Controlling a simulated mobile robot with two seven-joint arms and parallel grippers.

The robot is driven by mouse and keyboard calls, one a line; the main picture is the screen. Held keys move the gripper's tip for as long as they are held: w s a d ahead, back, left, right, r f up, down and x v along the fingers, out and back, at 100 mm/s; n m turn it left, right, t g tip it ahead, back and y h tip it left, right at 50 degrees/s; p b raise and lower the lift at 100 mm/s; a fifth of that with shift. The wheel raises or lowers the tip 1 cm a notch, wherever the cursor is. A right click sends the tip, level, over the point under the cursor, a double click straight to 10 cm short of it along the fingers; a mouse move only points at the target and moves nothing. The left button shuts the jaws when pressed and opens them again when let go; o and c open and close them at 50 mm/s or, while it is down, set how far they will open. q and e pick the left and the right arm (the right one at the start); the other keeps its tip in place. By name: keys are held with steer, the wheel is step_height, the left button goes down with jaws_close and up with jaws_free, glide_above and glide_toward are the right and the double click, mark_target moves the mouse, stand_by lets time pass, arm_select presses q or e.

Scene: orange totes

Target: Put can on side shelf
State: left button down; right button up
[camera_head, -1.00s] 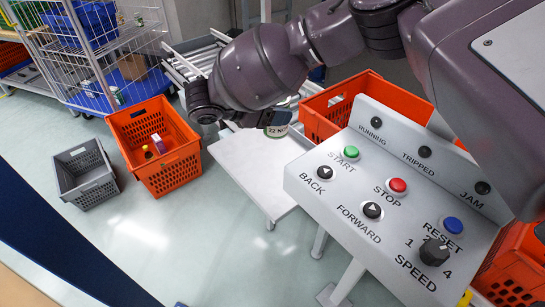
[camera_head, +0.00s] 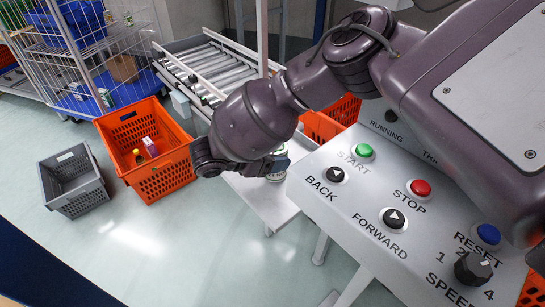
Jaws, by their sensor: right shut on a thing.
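My right gripper (camera_head: 276,163) comes in from the upper right, and its arm's wrist hides much of it. The can is over the far part of the white side shelf (camera_head: 262,198), beside the control panel. I cannot tell whether the can touches the shelf. My left gripper is not in view.
The grey control panel (camera_head: 330,196) with coloured buttons stands right of the shelf. An orange tote (camera_head: 168,178) with small items and a grey crate (camera_head: 78,187) stand on the floor at left. A roller conveyor (camera_head: 205,62) and a wire cart (camera_head: 112,62) are behind.

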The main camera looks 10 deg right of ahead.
steer(key=shift+f, duration=0.6)
steer(key=shift+r, duration=0.15)
steer(key=shift+c, duration=0.5)
steer(key=o, duration=1.2)
steer(key=shift+s+a+r, duration=0.1)
steer(key=shift+a+r, duration=0.15)
steer(key=shift+a, duration=0.25)
arm_select(q)
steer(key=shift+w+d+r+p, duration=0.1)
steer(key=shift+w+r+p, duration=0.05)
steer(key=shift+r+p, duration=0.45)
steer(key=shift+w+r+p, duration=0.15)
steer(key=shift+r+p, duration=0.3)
steer(key=shift+p, duration=0.1)
arm_select(e)
steer(key=v, duration=1.1)
